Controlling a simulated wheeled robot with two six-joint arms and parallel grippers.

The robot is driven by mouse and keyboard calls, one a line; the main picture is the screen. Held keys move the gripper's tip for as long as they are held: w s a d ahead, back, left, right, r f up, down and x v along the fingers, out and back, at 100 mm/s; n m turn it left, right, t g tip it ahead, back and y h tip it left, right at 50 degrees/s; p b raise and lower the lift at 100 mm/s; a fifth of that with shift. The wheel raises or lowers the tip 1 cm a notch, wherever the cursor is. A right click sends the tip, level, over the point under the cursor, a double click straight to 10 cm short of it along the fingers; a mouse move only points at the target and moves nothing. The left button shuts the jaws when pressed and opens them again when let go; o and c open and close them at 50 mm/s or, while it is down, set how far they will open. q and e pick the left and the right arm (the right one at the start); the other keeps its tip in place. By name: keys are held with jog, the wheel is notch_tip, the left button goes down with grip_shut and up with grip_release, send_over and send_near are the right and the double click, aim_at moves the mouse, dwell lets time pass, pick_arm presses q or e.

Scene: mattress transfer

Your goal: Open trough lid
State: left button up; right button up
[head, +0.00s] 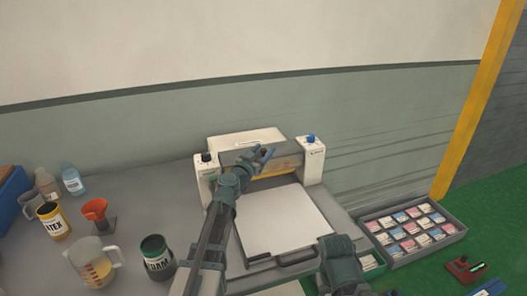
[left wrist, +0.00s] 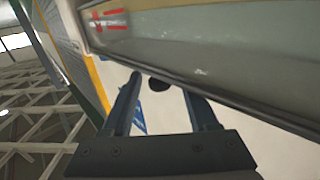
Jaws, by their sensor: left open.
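A white machine with two end posts (head: 312,163) stands at the back of the grey bench. Between the posts is a grey trough section (head: 284,160) with a yellow strip below it; its lid cannot be told apart clearly. My left gripper (head: 265,153) is open in front of this section, its arm covering part of it. In the left wrist view, the open fingers (left wrist: 161,84) have a small dark round part between their tips. A long grey-green panel (left wrist: 215,45) with a red mark runs close above them. My right arm shows at the bottom, but its gripper is not clearly visible.
A white plate (head: 285,222) with a dark front handle lies before the machine. A beaker (head: 95,262), a yellow tin (head: 54,222), an orange funnel (head: 95,209) and a dark green jar (head: 155,257) stand left. A tray of cards (head: 386,259) is at right.

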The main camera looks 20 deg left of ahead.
pick_arm(q)
jog(key=shift+w, duration=0.15)
grip_shut()
dwell(1.4)
